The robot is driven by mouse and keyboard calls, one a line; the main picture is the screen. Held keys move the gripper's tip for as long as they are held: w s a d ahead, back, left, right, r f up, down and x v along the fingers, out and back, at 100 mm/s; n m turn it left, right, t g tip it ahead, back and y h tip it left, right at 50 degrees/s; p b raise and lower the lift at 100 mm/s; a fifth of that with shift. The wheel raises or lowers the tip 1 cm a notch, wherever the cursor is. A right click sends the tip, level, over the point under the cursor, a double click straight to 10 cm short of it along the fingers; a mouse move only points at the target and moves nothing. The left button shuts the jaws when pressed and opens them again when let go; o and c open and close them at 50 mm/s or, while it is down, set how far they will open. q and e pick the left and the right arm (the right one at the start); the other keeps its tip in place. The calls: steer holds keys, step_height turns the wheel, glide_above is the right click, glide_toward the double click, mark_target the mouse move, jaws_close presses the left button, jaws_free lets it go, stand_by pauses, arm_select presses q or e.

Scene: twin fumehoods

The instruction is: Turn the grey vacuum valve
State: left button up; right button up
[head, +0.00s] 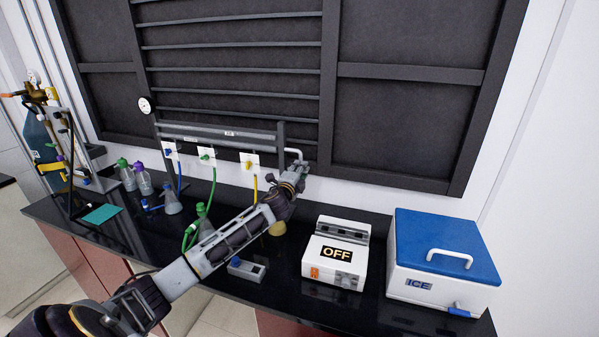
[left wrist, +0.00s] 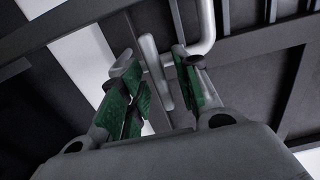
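My left gripper (head: 299,171) reaches up to the right end of the pipe rail on the back wall, just below a bent light-grey pipe (head: 294,152). In the head view it covers whatever valve sits there. In the left wrist view, the left gripper (left wrist: 155,65) is open, its green-padded fingers apart. A grey bar, which looks like the valve handle (left wrist: 153,68), shows between the fingers, nearer the left one, with a gap to the right one. I cannot tell whether either finger touches it. The bent pipe (left wrist: 208,28) rises behind the right finger. My right gripper is in neither view.
Blue (head: 171,151), green (head: 207,154) and yellow (head: 249,161) valves sit left of the gripper. Flasks (head: 172,200) stand on the black bench below. A white box marked OFF (head: 324,236) and a blue-lidded ICE box (head: 446,240) stand to the right.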

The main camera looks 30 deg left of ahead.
arm_select(q)
steer(key=shift+s, duration=0.1)
steer(key=shift+s, duration=0.1)
steer(key=v, duration=1.1)
steer(key=shift+s+d, duration=0.2)
steer(key=shift+s, duration=0.1)
stand_by(0.6)
steer(key=shift+f, duration=0.1)
stand_by(0.7)
